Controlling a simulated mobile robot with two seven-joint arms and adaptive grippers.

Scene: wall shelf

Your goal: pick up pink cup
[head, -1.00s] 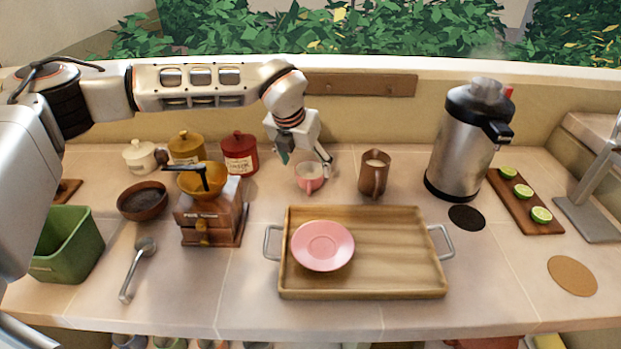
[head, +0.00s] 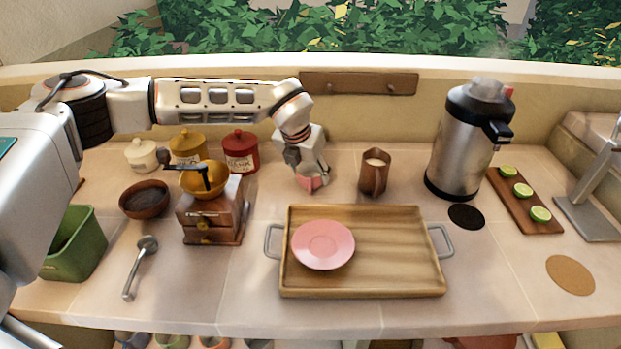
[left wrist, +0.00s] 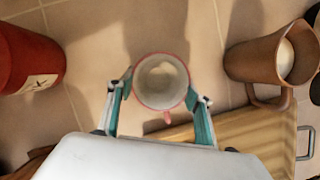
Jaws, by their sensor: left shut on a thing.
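The pink cup (head: 309,183) stands on the counter behind the tray, left of the brown pitcher; its white inside and pink rim show in the left wrist view (left wrist: 161,81). My left gripper (head: 308,172) is shut on the cup, with one teal-padded finger on each side of it, as the left wrist view shows (left wrist: 160,92). The cup's handle points toward the gripper's palm in that view. I cannot tell any gap between cup and counter. My right gripper is not in view.
A wooden tray (head: 400,285) with a pink saucer (head: 323,245) lies in front. The brown pitcher (head: 374,174) stands close right of the cup. A red canister (head: 240,152) and a coffee grinder (head: 211,215) stand left. A steel urn (head: 462,150) stands farther right.

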